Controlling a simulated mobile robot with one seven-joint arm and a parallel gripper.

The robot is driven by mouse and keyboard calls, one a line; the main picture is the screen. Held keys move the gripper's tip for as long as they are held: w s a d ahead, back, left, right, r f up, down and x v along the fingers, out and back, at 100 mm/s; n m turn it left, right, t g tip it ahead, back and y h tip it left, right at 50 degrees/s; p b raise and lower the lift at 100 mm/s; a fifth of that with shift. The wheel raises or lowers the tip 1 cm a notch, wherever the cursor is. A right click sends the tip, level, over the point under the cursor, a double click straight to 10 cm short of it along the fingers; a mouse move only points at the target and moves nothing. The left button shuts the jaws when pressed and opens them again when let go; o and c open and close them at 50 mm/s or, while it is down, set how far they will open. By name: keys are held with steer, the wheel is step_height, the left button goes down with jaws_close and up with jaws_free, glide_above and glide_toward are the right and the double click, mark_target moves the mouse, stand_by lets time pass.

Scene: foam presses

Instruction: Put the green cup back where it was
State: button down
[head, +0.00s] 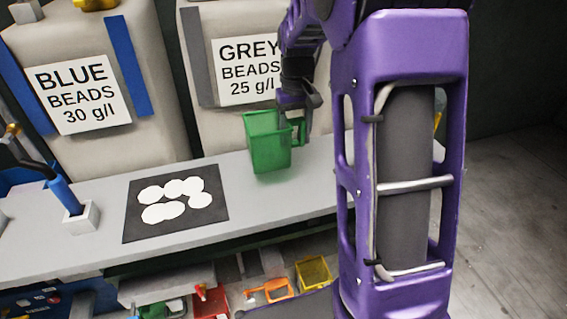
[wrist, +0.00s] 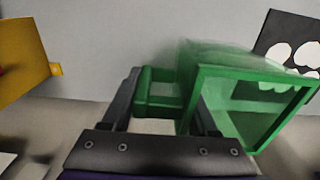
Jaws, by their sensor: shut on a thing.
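The green cup (head: 268,145) is at the right part of the grey bench (head: 225,195), in front of the grey beads container. Its handle points right in the head view. My gripper (head: 292,118) is shut on the cup's handle. In the wrist view the cup (wrist: 258,98) stands open-mouthed and looks empty, with the handle between the fingers of my gripper (wrist: 160,95). I cannot tell whether the cup's base touches the bench.
A black mat (head: 150,228) with white discs lies left of the cup. A blue tool (head: 65,195) stands in a holder at far left. Containers for blue beads (head: 95,160) and grey beads (head: 215,135) stand behind.

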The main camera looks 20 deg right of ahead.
mark_target(295, 120)
step_height(295, 120, down, 7)
steer(key=shift+r+b, duration=0.15)
steer(key=shift+b, duration=0.3)
steer(key=shift+f, duration=0.2)
steer(key=shift+c, duration=0.9)
jaws_free()
steer(key=shift+r, duration=0.1)
step_height(295, 120, up, 12)
steer(key=shift+r+p, duration=0.15)
steer(key=shift+p, duration=0.8)
